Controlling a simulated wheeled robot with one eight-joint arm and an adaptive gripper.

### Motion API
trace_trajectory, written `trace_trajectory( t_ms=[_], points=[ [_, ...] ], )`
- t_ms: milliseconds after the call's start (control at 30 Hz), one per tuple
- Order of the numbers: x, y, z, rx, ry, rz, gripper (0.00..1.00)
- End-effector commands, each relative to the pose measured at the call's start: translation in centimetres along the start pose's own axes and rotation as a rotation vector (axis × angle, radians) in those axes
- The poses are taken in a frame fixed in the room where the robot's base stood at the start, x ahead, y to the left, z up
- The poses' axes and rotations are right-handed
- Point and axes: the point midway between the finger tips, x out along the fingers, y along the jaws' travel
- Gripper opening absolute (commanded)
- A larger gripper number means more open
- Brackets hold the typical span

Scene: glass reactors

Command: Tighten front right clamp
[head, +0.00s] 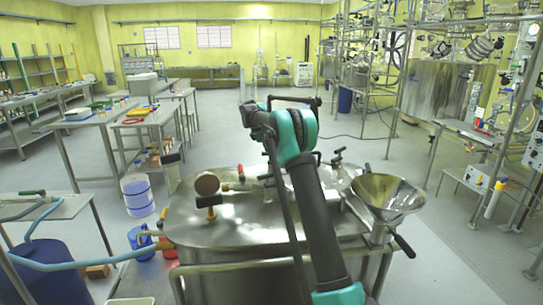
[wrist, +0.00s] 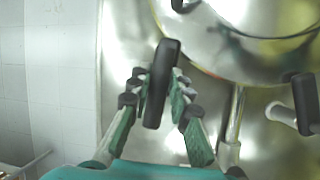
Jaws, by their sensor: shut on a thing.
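In the wrist view, my gripper (wrist: 160,92) has its green-padded fingers on both sides of a black clamp handle (wrist: 164,68) and is shut on it. The handle stands nearly upright in the picture, leaning slightly right, and its upper end sticks out past the fingertips. The clamp's base is hidden. The clamp sits by the rim of the steel vessel (head: 225,232). In the head view, my arm crosses the vessel and I cannot make out the gripper. I cannot tell there which clamp is held.
A shiny steel funnel (head: 388,192) stands at the vessel's right, close to the gripper. Another black handle (wrist: 305,105) is at the right in the wrist view. A black-handled clamp (head: 338,158) stands at the lid's back. Open floor (head: 440,260) lies to the right.

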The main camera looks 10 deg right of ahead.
Motion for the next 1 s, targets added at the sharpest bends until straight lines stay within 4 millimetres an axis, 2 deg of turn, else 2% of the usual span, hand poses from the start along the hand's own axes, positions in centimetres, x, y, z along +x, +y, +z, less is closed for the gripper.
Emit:
trace_trajectory(
  t_ms=[500, 1000],
  points=[
    [-0.10, 0.05, -0.17, 0.364, -0.075, -0.146, 0.00],
    [-0.10, 0.02, -0.16, 0.474, -0.098, -0.189, 0.00]
  ],
)
